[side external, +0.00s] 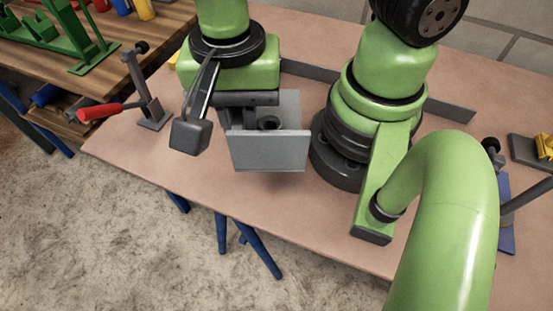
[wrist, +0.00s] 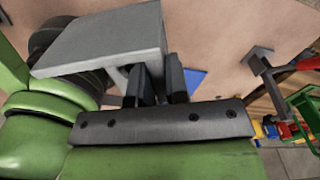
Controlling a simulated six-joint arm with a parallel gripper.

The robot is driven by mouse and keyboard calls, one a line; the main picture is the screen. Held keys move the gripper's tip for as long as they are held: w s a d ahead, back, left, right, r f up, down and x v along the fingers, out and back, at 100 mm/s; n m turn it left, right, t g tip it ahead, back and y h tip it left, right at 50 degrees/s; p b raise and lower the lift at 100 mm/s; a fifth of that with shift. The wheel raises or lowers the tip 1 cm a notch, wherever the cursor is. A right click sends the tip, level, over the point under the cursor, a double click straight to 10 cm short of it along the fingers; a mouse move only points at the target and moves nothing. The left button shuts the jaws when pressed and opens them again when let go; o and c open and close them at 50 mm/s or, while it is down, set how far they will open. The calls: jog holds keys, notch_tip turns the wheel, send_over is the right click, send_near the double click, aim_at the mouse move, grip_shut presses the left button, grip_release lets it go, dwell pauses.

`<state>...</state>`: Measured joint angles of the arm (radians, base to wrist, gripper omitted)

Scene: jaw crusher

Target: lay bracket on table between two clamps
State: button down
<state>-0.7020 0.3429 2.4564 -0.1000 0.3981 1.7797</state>
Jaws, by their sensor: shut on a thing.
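The bracket (side external: 269,150) is a grey, angled metal piece with a flat front face and a hole in its inner plate. My gripper (side external: 258,108) is shut on it and holds it over the table (side external: 215,180), with a shadow below. In the wrist view, the dark fingers (wrist: 158,84) are at the edge of the bracket (wrist: 105,40). One clamp (side external: 150,105), with a red handle, stands at the table's left end; it also shows in the wrist view (wrist: 262,65). Another clamp (side external: 491,148) at the right is partly hidden by my arm.
A dark, low strip (side external: 450,108) runs along the table behind my arm. A wooden bench (side external: 120,40) with green parts and coloured-handled tools stands at the left. A dark block with a yellow part (side external: 543,147) is at the right. Table between left clamp and bracket is mostly clear.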

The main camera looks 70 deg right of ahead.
jog(key=shift+f, duration=5.15)
jog(key=shift+f, duration=0.1)
jog(key=c, duration=1.1)
grip_release()
notch_tip(320, 180, up, 12)
jog(key=shift+r, duration=0.15)
